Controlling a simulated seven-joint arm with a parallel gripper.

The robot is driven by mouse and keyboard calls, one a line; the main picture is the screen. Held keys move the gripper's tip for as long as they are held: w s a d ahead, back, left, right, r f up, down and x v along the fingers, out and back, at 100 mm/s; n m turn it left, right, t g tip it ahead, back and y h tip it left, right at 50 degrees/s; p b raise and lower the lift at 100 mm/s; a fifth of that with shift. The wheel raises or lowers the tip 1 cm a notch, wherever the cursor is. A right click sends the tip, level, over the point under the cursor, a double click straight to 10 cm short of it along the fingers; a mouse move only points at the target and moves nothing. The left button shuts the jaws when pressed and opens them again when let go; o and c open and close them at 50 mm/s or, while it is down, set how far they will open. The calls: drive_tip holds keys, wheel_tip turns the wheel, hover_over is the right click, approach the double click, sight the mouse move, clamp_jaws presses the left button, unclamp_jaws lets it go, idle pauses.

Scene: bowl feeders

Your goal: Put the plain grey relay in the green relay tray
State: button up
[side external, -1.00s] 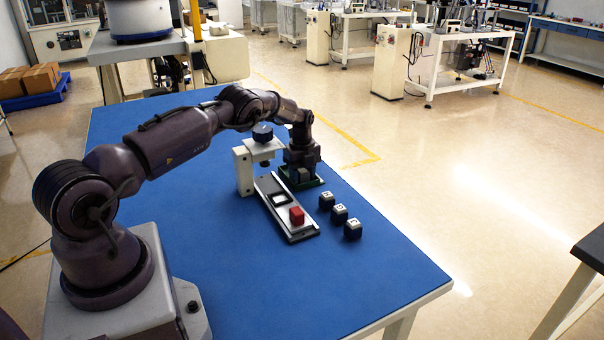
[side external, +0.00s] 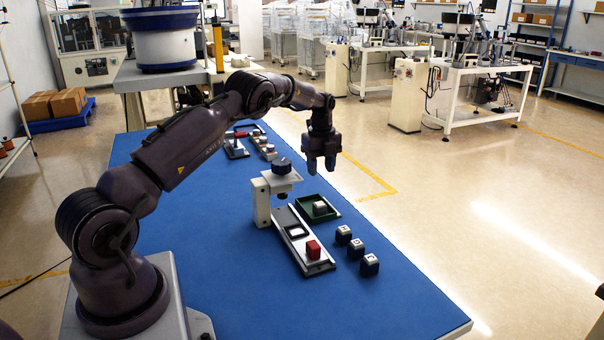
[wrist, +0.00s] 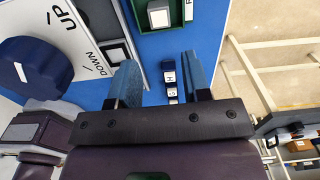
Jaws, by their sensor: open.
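The grey relay (side external: 320,208), with a pale top, sits inside the green relay tray (side external: 304,217). The tray is on the blue table beside the black-and-white fixture. My gripper (side external: 320,167) is raised above and behind the tray, clear of the relay. Its fingers point down. In the wrist view my gripper (wrist: 163,82) has its two blue fingers apart with nothing between them. The relay (wrist: 158,15) also shows at the top of that view in the dark green tray (wrist: 140,22).
Several dark lettered blocks (side external: 356,249) stand to the right. More small parts (side external: 264,144) lie at the far end. The table's near part is clear.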

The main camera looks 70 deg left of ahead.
drive_tip(key=s+d+r+n+t, duration=0.2)
drive_tip(key=s+d+r+n, duration=0.25)
drive_tip(key=d+r, duration=0.6)
drive_tip(key=s+d+r+n+t, duration=0.1)
drive_tip(key=s+d+r+n, duration=0.35)
drive_tip(key=d+r, duration=0.6)
drive_tip(key=s+d+n+t, duration=0.1)
drive_tip(key=s+d+n, duration=0.3)
drive_tip(key=s, duration=0.5)
drive_tip(key=s+d+n+t, duration=0.1)
drive_tip(key=s+d+n, duration=0.3)
drive_tip(key=s, duration=0.6)
drive_tip(key=d, duration=0.2)
drive_tip(key=shift+d+n+t, duration=0.3)
drive_tip(key=shift+d, duration=0.05)
